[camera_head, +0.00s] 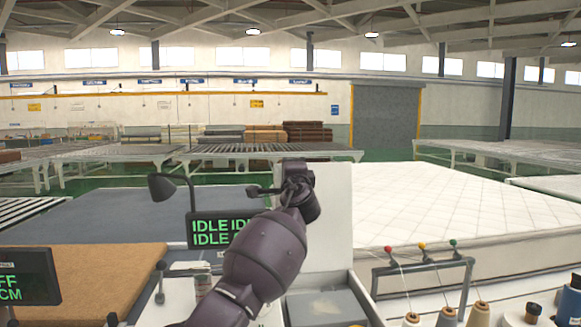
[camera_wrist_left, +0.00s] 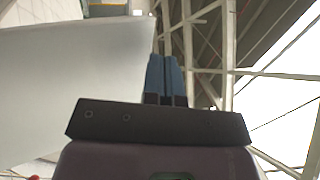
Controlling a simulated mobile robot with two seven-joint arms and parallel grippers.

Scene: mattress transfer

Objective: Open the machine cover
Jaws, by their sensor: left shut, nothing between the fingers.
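The machine cover (camera_head: 335,215) looks like a white flat panel standing upright behind a shallow grey-floored recess (camera_head: 325,305) in the white machine top. My left arm reaches up from the bottom of the head view and hides the panel's left part. My left gripper (camera_head: 298,172) is at the panel's upper left edge. In the left wrist view its blue fingers (camera_wrist_left: 165,80) are shut together and empty. The pale panel (camera_wrist_left: 75,90) fills the left of that view, close beside the fingers; whether they touch it I cannot tell. My right gripper is not in view.
A display reading IDLE (camera_head: 212,230) and a lamp (camera_head: 165,187) stand left of my arm. Thread cones (camera_head: 447,317) and a thread stand (camera_head: 425,262) are at the lower right. A white quilted mattress (camera_head: 450,205) lies behind, right. A brown board (camera_head: 85,280) lies left.

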